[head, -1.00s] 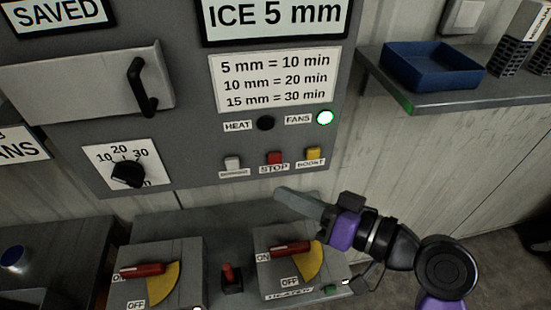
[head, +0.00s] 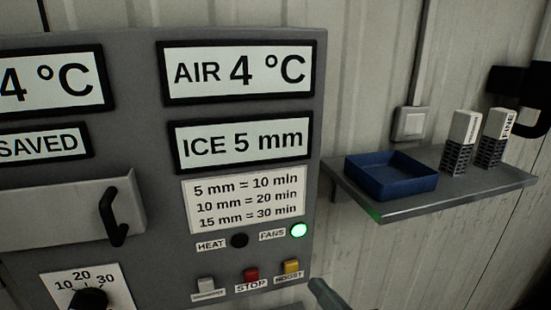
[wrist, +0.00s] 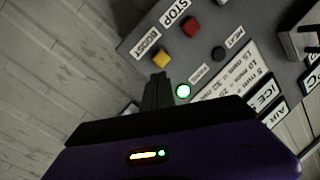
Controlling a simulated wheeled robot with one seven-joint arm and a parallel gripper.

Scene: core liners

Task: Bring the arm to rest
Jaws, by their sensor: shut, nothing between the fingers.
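My gripper shows in the wrist view (wrist: 158,92) with its fingers together and nothing between them. In the head view only the tip of my gripper (head: 325,292) shows at the bottom edge, just right of the panel's lower right corner. The rest of the arm is out of that view.
The grey control panel (head: 165,228) reads AIR 4 °C and ICE 5 mm. On the right, a wall shelf (head: 440,202) juts out with a blue tray (head: 418,182) and two labelled blocks (head: 460,140).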

